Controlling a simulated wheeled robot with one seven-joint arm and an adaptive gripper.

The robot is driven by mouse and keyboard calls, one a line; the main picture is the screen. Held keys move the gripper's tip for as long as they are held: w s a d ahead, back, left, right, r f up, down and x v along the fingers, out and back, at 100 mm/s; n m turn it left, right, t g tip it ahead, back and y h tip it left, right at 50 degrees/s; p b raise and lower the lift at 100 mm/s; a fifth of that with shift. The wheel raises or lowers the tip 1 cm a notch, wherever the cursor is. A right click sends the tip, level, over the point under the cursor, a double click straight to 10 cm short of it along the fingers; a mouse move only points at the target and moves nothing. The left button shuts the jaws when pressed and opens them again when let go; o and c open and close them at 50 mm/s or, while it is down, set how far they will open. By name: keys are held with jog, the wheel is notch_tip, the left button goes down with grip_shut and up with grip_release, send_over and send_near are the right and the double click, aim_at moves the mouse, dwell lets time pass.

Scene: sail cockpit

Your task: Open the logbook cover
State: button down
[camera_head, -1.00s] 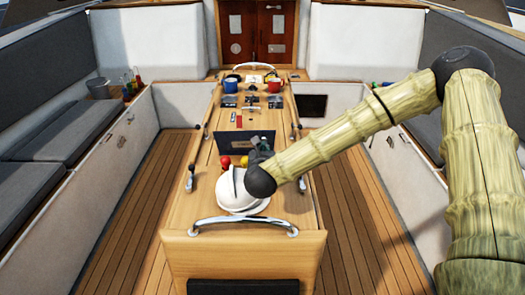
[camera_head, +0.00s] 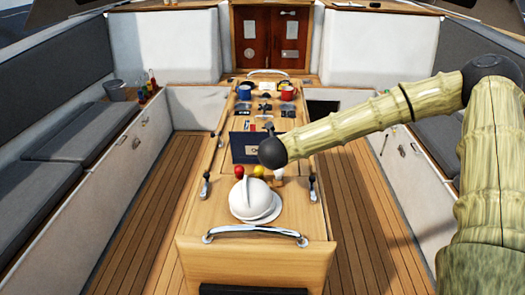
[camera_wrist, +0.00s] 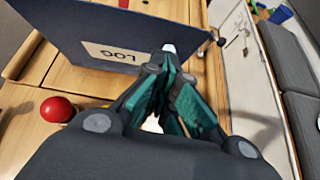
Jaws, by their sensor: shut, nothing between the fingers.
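The logbook's dark blue cover (camera_head: 243,147) stands raised on the wooden table, its labelled outer face toward the head camera. In the wrist view the cover (camera_wrist: 85,28) fills the upper left and its pale label reads LOG upside down. My gripper (camera_wrist: 168,70) is shut and empty, its fingertips close beside the cover's edge near the label. I cannot tell whether they touch it. In the head view my dark wrist joint overlaps the cover's right side and hides most of the gripper. The pages are hidden behind the cover.
A blue mug (camera_head: 244,92) and a red mug (camera_head: 288,93) stand farther back. Benches line both sides, with bare floor beside the table.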

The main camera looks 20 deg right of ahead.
jog(key=shift+w+d+r+b, duration=0.3)
jog(key=shift+w+r+b, duration=0.05)
jog(key=shift+w, duration=0.15)
jog(key=shift+a, duration=0.1)
